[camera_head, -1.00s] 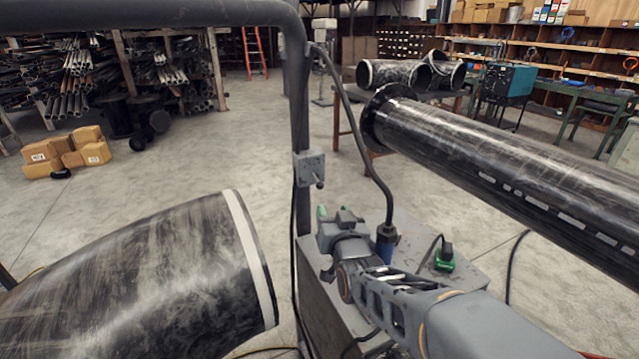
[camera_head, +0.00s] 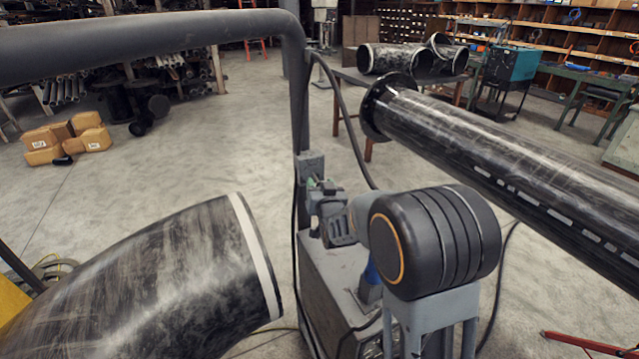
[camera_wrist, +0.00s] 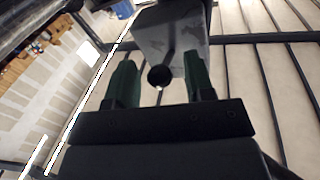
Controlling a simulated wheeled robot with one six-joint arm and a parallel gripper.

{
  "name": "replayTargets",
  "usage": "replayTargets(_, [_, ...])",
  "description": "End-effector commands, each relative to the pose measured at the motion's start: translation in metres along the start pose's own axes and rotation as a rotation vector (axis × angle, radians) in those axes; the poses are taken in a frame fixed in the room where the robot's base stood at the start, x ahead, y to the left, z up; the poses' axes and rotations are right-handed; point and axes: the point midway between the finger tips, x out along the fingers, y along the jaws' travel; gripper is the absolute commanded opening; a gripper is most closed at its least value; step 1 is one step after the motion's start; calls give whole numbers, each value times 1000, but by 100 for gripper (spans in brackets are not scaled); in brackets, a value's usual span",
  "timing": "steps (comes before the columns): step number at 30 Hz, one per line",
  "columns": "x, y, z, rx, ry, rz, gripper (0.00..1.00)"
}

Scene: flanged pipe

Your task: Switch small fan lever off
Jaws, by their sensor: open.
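The small fan lever (camera_wrist: 160,76) is a short dark stem with a round knob, hanging from a grey switch box (camera_wrist: 172,35) in the wrist view. In the head view the switch box (camera_head: 310,162) is fixed to the upright grey post, and its lever is hidden behind my gripper (camera_head: 317,188). My gripper also shows in the wrist view (camera_wrist: 160,84), with its two green fingers open on either side of the knob. I see gaps between the knob and both fingers, so it is not clamped.
The upright post (camera_head: 301,100) and a hanging cable (camera_head: 350,130) stand close to my arm. A grey cabinet (camera_head: 325,290) is below. A large black pipe elbow (camera_head: 150,285) lies left, and a long flanged pipe (camera_head: 500,150) runs right.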

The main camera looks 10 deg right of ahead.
Motion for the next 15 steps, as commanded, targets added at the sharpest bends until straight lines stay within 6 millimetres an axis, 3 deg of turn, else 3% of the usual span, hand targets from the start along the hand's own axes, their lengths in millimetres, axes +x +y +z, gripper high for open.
replayTargets(12, [5,0,0,0,-1,0,49])
replayTargets(15, [5,0,0,0,-1,0,40])
